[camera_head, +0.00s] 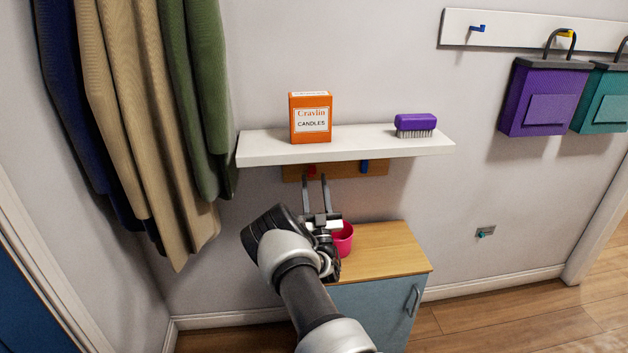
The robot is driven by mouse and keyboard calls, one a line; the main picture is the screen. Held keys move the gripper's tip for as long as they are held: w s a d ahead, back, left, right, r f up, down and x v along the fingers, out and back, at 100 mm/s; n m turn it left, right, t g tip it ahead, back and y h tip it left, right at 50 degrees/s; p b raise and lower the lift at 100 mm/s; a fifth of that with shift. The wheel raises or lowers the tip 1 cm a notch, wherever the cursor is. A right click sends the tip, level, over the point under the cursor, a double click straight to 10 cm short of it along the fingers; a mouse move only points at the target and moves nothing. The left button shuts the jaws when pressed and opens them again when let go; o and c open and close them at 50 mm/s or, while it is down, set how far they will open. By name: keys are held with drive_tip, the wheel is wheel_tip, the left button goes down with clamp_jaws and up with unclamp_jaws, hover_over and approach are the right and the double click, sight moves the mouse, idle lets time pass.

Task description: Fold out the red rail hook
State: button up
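The red rail hook (311,170) is a small red piece on a wooden rail (345,169) under the white shelf. Only a little of it shows, so I cannot tell its folded state. A blue hook (364,166) is further right on the same rail. My gripper (314,179) points up at the rail, with its two long fingers apart. Its fingertips appear near the red hook, one on either side in the picture. I cannot tell whether they touch it. Nothing shows between the fingers.
The white shelf (260,150) above holds an orange candle box (310,117) and a purple brush (415,125). A pink cup (344,240) stands on a blue cabinet (385,249), partly behind my gripper. Coats (150,110) hang left. Purple (542,97) and teal bags (603,100) hang right.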

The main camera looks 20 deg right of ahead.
drive_tip(key=p+v, duration=0.1)
drive_tip(key=v, duration=1.5)
drive_tip(key=shift+p, duration=0.4)
